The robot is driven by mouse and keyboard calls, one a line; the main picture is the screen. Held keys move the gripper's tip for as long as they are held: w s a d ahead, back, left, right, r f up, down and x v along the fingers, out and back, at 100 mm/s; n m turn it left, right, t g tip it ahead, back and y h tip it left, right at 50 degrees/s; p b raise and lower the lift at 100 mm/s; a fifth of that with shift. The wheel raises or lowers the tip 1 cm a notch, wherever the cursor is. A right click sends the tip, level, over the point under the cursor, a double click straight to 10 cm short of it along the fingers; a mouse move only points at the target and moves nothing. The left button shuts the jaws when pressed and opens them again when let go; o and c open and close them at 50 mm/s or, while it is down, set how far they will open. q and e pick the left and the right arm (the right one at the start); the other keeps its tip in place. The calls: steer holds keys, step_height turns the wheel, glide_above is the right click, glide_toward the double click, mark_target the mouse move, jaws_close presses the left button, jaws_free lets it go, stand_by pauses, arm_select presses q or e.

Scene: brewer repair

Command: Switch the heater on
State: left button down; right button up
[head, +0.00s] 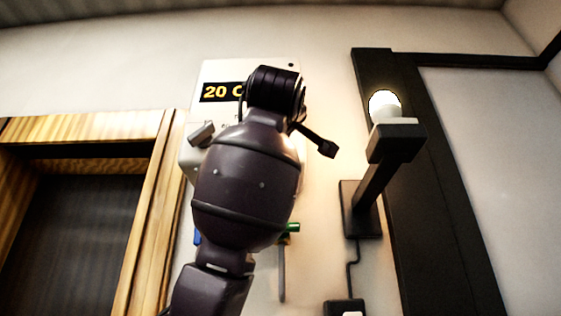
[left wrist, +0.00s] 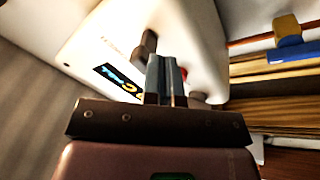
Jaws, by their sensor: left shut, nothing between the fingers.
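The heater is a white wall box (head: 217,70) with a black display (head: 213,92) reading "20 C" in yellow. My left arm covers most of it in the head view. In the left wrist view the heater (left wrist: 90,42) appears rotated, its display (left wrist: 118,77) partly in view. My left gripper (left wrist: 167,62) is shut and empty, with its fingertips in front of the heater's face. A dark knob or lever (left wrist: 148,45) stands just left of the fingertips; I cannot tell whether they touch. A small red part (left wrist: 189,98) shows to their right. My right gripper is not in view.
A lit lamp (head: 385,104) on a dark bracket is on the wall at right. A green handle (head: 292,228) shows below the heater. A wooden frame (head: 140,220) stands at left. A blue and yellow part (left wrist: 290,40) shows in the left wrist view.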

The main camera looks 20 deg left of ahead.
arm_select(q)
steer(key=s+d+b, duration=0.2)
steer(key=s, duration=0.5)
steer(key=shift+s+r, duration=0.15)
stand_by(0.3)
stand_by(0.5)
